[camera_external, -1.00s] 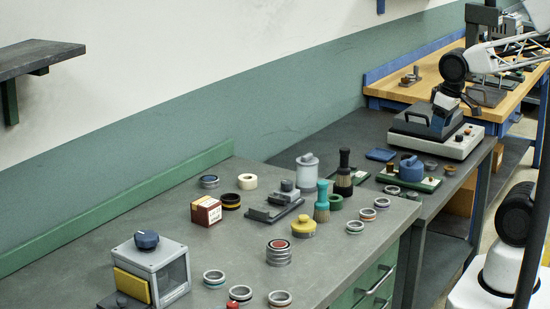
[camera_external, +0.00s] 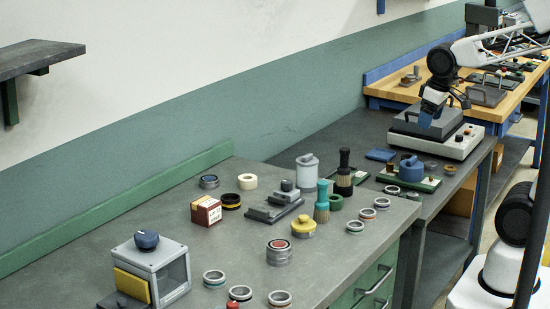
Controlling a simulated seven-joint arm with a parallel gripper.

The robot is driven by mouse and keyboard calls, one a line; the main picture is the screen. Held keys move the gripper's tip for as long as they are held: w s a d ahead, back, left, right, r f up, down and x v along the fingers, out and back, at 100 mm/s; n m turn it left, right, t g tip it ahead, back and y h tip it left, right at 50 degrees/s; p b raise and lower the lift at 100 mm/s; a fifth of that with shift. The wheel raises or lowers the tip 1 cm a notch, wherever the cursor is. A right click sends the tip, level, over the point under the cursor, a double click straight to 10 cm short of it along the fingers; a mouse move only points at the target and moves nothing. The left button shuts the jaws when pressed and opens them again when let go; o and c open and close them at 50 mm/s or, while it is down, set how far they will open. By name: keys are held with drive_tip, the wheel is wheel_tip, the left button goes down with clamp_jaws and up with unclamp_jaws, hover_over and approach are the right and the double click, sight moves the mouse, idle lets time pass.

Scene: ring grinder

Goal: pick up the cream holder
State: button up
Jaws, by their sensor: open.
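A cream, ring-shaped piece (camera_external: 247,181) lies flat on the grey near bench (camera_external: 130,220), close to its back edge. I take it for the cream holder, but cannot be certain from its shape. My gripper (camera_external: 425,124) is far to its right, above the dark lid of the white-based machine (camera_external: 455,146). It is open, and nothing shows between its fingers, though they are small and partly hidden from this angle.
Close to the cream piece are a black-and-yellow ring (camera_external: 230,201), a red box (camera_external: 206,211) and a dark ring (camera_external: 209,182). A grey bottle (camera_external: 307,171) and brushes (camera_external: 344,172) stand between it and my gripper.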

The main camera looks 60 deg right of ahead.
drive_tip(key=w+a+r+n, duration=0.1)
drive_tip(key=w+a+n, duration=0.1)
drive_tip(key=w, duration=1)
drive_tip(key=n+g, duration=0.3)
drive_tip(key=n, duration=0.4)
hover_over(248, 177)
drive_tip(key=f, duration=1.7)
drive_tip(key=shift+s, duration=0.2)
drive_tip(key=shift+w+a+f, duration=0.15)
drive_tip(key=shift+f, duration=0.1)
drive_tip(key=shift+f, duration=0.1)
drive_tip(key=shift+f, duration=1.15)
drive_tip(key=shift+f, duration=0.15)
